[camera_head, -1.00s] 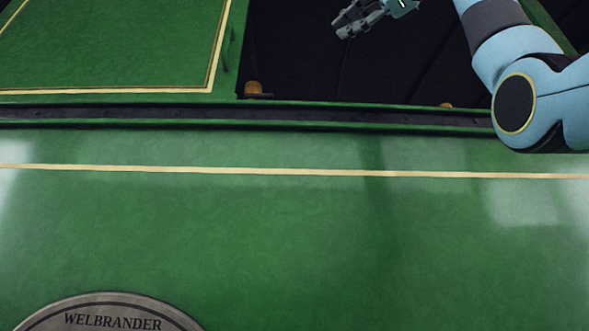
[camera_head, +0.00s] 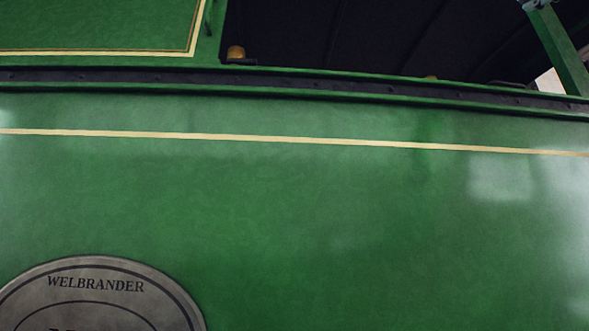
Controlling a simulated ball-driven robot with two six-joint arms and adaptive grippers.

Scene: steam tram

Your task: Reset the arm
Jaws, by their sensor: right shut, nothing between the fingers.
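Only a small grey tip of my right gripper (camera_head: 531,3) shows, at the top edge on the right, in front of the green window post. The rest of it and its arm are cut off by the frame. It is shut and holds nothing that I can see. My left gripper and left arm are out of view.
The green tram side (camera_head: 300,210) with a cream line fills most of the view. A round metal plate (camera_head: 95,272) reading WELBRANDER sits low left. A dark ledge (camera_head: 330,88) runs under the dark window opening (camera_head: 370,35). A brass-coloured knob (camera_head: 236,52) stands at its left corner.

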